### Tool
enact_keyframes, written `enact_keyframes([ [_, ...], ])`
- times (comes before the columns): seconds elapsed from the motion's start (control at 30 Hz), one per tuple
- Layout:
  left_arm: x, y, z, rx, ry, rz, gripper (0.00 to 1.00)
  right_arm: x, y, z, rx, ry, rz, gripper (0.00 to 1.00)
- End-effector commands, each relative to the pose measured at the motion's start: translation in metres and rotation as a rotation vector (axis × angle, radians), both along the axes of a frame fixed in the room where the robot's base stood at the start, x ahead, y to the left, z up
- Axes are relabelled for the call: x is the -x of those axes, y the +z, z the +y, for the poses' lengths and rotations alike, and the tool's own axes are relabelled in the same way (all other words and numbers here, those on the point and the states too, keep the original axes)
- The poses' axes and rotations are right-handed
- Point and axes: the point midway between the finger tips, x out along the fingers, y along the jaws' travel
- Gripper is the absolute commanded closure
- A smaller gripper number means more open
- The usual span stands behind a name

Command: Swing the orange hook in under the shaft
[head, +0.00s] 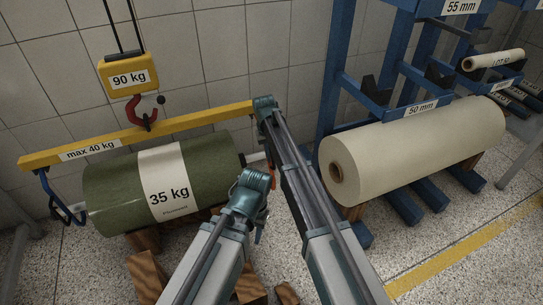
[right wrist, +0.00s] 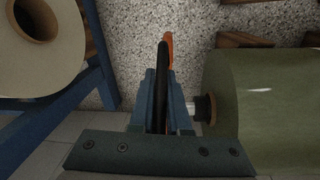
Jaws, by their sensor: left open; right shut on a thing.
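The orange hook (right wrist: 168,45) shows in the right wrist view as an orange tip beyond a dark strip between my right gripper's jaws (right wrist: 160,85). In the head view only a little orange (head: 272,178) shows beside my right arm, which hides the rest. The shaft (head: 256,158) sticks out of the right end of the green 35 kg roll (head: 115,185). In the right wrist view the shaft end (right wrist: 191,108) and its dark collar lie just right of the jaws. My left gripper (head: 258,183) is open, low near the shaft end.
A yellow beam (head: 190,122) hangs above the roll from a red hook (head: 137,110) under a 90 kg scale (head: 128,72). A blue hook (head: 62,205) hangs at its left end. Wooden blocks (head: 147,275) lie below. A blue rack (head: 330,95) and cream roll (head: 415,145) stand right.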

Motion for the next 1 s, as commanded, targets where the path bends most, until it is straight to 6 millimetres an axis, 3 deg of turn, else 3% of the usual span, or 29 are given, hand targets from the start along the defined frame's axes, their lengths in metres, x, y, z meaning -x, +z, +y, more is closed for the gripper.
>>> enact_keyframes([
  [0.37,0.0,-0.008,0.0,0.0,0.0,0.0,0.55,-0.001,-0.008,0.001,-0.011,0.0,-0.027,1.0],
  [1.0,-0.001,-0.083,0.0,0.002,0.0,-0.005,0.55,-0.048,-0.064,0.02,-0.167,0.0,-0.405,1.0],
])
